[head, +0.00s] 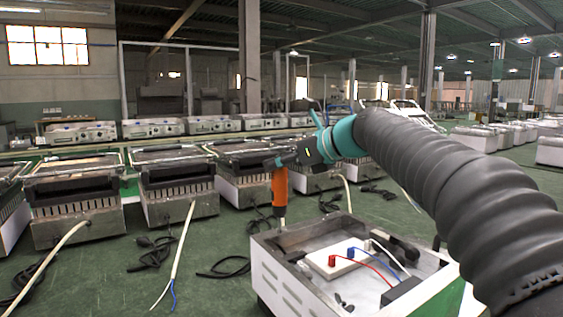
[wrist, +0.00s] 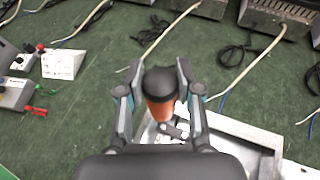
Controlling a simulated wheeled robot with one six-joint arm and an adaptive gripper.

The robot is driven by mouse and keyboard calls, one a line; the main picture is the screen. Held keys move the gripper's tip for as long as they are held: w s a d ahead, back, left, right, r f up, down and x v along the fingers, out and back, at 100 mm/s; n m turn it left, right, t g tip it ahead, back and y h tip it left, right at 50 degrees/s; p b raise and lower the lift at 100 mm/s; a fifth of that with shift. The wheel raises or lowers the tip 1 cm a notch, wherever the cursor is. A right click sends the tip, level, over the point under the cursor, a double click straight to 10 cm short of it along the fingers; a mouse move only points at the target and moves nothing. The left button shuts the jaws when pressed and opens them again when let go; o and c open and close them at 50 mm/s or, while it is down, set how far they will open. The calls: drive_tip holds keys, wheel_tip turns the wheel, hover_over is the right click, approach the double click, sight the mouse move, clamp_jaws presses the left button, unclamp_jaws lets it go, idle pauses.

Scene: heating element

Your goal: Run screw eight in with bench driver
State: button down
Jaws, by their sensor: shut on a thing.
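My gripper (head: 284,160) is shut on the bench driver (head: 280,188), which has an orange body and a dark top. The driver hangs upright, tip down, at the far left corner of an open metal housing (head: 290,290). In the wrist view the driver (wrist: 160,108) sits between the two fingers of my gripper (wrist: 160,76), above the housing's edge (wrist: 240,128). The driver's tip is small in the head view, and I cannot tell whether it touches anything. Screw eight cannot be made out in either view.
A white block (head: 336,262) with red and blue leads lies inside the housing. Several grill units (head: 175,185) stand in a row behind, with loose cables (head: 180,255) on the green floor. Small boxes with coloured terminals (wrist: 62,64) show left in the wrist view.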

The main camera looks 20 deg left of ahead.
sight(286, 182)
drive_tip(key=shift+r, duration=0.1)
drive_tip(key=shift+f+b, duration=1.5)
drive_tip(key=shift+f, duration=1.15)
drive_tip(key=shift+p, duration=0.75)
